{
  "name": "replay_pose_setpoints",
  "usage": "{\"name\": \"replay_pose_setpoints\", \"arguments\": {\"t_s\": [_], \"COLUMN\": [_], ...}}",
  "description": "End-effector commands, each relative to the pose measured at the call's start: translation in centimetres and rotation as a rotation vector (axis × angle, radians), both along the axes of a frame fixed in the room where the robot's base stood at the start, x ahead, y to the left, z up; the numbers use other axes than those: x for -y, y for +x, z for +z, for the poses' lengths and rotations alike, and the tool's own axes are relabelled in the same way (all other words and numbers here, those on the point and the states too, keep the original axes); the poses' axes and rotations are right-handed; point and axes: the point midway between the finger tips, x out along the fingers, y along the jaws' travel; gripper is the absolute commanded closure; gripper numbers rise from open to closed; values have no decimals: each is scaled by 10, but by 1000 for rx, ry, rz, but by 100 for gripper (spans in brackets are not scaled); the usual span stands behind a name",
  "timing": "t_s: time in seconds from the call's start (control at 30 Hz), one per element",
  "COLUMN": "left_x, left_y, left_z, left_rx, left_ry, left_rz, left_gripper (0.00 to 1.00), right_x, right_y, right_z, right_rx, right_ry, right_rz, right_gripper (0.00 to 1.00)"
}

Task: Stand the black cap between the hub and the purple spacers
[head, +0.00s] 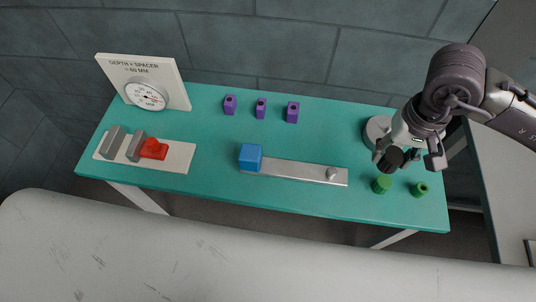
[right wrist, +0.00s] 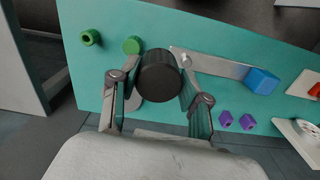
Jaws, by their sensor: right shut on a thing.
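My right gripper (head: 410,160) is shut on the black cap (head: 389,159) and holds it over the right part of the teal table. In the right wrist view the dark round cap (right wrist: 158,76) sits between the two fingers (right wrist: 160,88). A pale grey round piece, apparently the hub (head: 373,129), is at the table's right, partly hidden behind my gripper. Three purple spacers (head: 261,108) stand in a row along the back of the table; two of them (right wrist: 226,118) show in the right wrist view. My left gripper is not in view.
Two green pieces, one (head: 382,184) near the cap and a ring-like one (head: 420,189), are at the front right. A metal rail (head: 300,172) carries a blue block (head: 250,156). A red piece (head: 153,149) and a dial board (head: 145,83) are left. Table between spacers and hub is clear.

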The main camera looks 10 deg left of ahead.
Motion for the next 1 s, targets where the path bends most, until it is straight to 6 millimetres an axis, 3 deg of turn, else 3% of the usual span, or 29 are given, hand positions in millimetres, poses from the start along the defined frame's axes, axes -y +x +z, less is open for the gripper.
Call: {"name": "replay_pose_setpoints", "arguments": {"t_s": [0.03,0.2,0.5,0.7,0.87,1.0], "left_x": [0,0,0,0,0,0], "left_y": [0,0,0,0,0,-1], "left_z": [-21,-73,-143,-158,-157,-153], "left_rx": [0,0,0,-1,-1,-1], "left_ry": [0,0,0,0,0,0], "left_rz": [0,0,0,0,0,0], "left_gripper": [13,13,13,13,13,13], "right_x": [0,2,7,8,8,-4], "right_y": [8,43,92,104,106,115], "right_z": [-17,-51,-85,-90,-88,-95], "right_rx": [5,20,18,9,8,4], "right_ry": [-1,1,19,25,26,27], "right_rz": [-54,-334,-802,-943,-964,-960], "right_gripper": [100,100,100,100,100,100]}}
